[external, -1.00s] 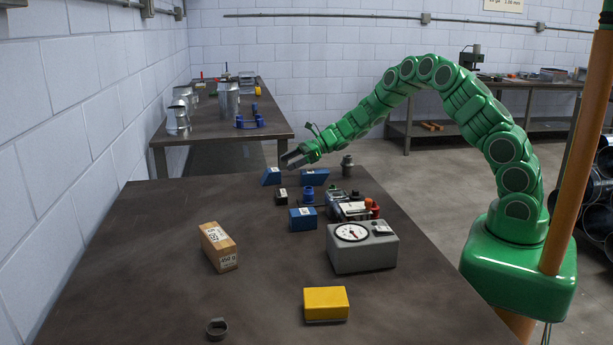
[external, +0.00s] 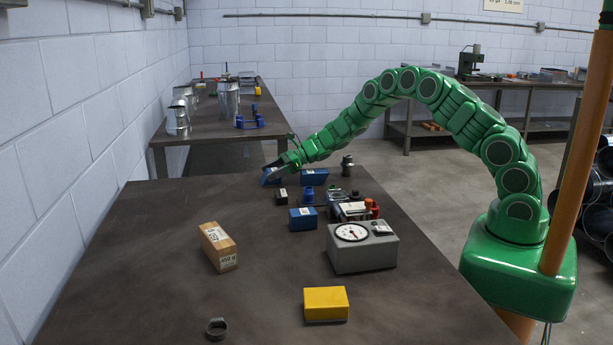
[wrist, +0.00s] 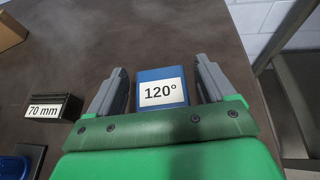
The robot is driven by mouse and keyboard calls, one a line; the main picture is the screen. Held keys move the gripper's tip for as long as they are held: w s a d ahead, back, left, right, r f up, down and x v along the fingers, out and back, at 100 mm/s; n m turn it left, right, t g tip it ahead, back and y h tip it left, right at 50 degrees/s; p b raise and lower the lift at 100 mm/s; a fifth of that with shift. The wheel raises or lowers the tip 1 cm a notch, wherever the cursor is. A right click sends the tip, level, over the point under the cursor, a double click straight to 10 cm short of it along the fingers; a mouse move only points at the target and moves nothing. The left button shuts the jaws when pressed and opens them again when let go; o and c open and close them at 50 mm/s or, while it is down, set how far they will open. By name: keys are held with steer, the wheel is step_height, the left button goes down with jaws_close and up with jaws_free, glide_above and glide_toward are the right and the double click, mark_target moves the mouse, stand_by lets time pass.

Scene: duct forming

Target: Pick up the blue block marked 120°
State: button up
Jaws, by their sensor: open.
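The blue block marked 120° (wrist: 160,76) lies between the two fingers of my gripper (wrist: 159,88) in the wrist view, its white label facing the camera. My gripper is open, one finger on each side of the block. Small gaps seem to show between block and fingers. In the external view my gripper (external: 277,171) is low at the far left part of the table and partly covers the blue block (external: 269,181).
A black block marked 70 mm (wrist: 45,108) lies left of my gripper in the wrist view. In the external view, another blue block (external: 314,175), a nearer blue block (external: 303,219), a gauge box (external: 362,250), a cardboard box (external: 219,247) and a yellow block (external: 326,303) share the table (external: 130,290).

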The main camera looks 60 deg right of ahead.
steer(key=shift+c, duration=0.3)
steer(key=c, duration=1.2)
steer(key=shift+c, duration=0.2)
